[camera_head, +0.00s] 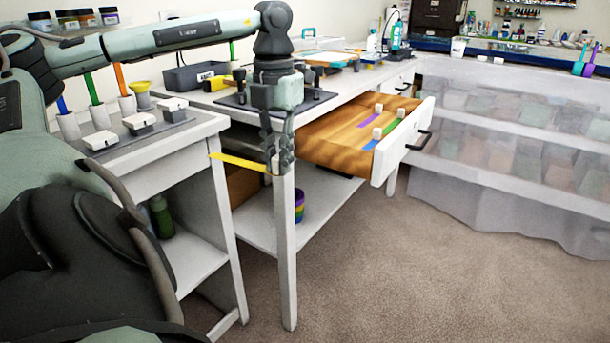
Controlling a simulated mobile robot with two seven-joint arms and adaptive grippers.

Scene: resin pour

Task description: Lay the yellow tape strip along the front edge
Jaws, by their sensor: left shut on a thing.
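The yellow tape strip (236,161) is a thin flat band that sticks out to the left from my left gripper (279,170). The gripper points down and is shut on the strip's right end, in front of the table leg and to the left of the open drawer. The drawer (400,146) has a wooden inside. In it lie a purple strip (369,118), a green strip (393,126) and a blue strip (370,145), with small white blocks (377,133) near them. My right gripper is not in view.
A side table (205,128) at left carries holders with coloured sticks and small white blocks. The main table holds a dark box (190,77) and a dark tray. A translucent plastic-covered shelf (520,125) stands at right. The carpet (430,270) in front is clear.

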